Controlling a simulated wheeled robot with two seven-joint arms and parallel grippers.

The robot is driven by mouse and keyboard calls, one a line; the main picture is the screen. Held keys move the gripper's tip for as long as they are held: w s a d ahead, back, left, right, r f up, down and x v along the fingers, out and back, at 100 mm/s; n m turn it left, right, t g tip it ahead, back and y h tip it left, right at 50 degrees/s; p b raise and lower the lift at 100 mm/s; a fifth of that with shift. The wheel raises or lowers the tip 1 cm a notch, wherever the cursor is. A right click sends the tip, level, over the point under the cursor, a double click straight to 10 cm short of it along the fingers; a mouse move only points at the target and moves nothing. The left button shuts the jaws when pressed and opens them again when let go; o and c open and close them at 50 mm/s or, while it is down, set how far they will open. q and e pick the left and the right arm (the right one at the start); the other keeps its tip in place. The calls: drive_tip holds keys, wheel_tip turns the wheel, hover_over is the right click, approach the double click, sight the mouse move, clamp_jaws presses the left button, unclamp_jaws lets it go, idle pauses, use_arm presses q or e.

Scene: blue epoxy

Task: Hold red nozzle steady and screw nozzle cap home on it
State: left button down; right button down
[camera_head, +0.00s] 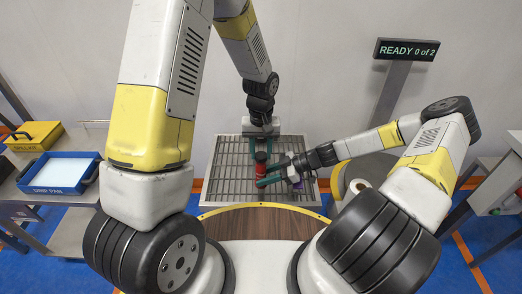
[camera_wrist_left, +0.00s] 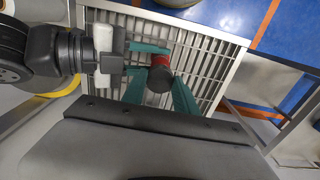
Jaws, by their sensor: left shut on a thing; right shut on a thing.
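The dark nozzle cap (camera_head: 261,157) is between the green fingers of my left gripper (camera_head: 261,150), which reaches in from above and is shut on it. The red nozzle (camera_head: 260,169) is directly below the cap, between the green fingers of my right gripper (camera_head: 266,174), which comes in from the right and is shut on it. In the left wrist view the dark cap (camera_wrist_left: 159,80) lies against the red nozzle (camera_wrist_left: 160,62), in line with it. I cannot tell whether the threads are engaged. Fingers hide part of the nozzle.
A metal grating table (camera_head: 228,178) lies beneath both grippers, mostly bare. A blue drip pan (camera_head: 60,188) and a yellow spill kit box (camera_head: 35,135) stand at the left. A sign (camera_head: 408,50) reads "READY 0 of 2". A white roll (camera_head: 359,186) is at the right.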

use_arm(q)
drive_tip(key=shift+f, duration=0.65)
drive_tip(key=c, duration=0.9)
unclamp_jaws()
drive_tip(key=shift+r, duration=2.5)
wheel_tip(320, 180, up, 12)
